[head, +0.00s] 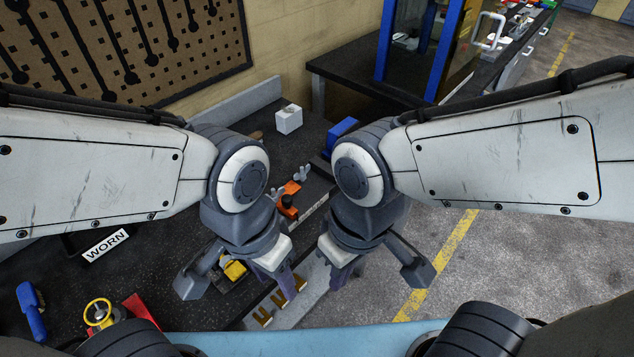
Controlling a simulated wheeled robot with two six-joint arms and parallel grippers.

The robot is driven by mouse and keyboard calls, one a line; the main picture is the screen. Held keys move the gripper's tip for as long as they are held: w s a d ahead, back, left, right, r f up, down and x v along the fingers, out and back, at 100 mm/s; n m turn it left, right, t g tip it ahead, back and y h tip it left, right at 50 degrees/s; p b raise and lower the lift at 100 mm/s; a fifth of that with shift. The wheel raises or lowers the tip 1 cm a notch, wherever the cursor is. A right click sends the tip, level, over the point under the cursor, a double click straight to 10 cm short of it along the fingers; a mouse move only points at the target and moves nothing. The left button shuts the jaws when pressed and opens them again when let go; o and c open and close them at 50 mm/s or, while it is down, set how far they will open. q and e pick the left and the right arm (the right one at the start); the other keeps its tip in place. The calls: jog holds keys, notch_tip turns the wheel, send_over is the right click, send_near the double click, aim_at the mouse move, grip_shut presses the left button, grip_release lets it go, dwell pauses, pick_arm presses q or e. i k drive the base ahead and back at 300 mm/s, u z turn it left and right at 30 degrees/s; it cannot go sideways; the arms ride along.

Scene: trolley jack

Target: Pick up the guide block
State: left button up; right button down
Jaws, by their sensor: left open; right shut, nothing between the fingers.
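I cannot tell for sure which thing is the guide block. A small white block (289,119) stands on the dark bench towards the back. An orange piece (288,199) lies on the bench beyond my grippers, and a yellow piece (235,270) lies left of my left gripper. Several brass-coloured pieces (285,289) sit along the bench's light front edge. My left gripper (277,278) is open, pointing down near the brass-coloured pieces, and holds nothing I can see. My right gripper (342,273) is shut and empty, just right of the left one, beyond the bench's front edge.
On the dark bench (170,285) are a WORN sign (106,244), a blue-handled brush (31,310), a yellow wheel (98,313) and a red part (140,308). A blue block (343,130) is behind. Open floor (500,265) lies to the right.

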aim_at(288, 117)
jog(key=z, duration=0.5)
jog(key=i, duration=1.35)
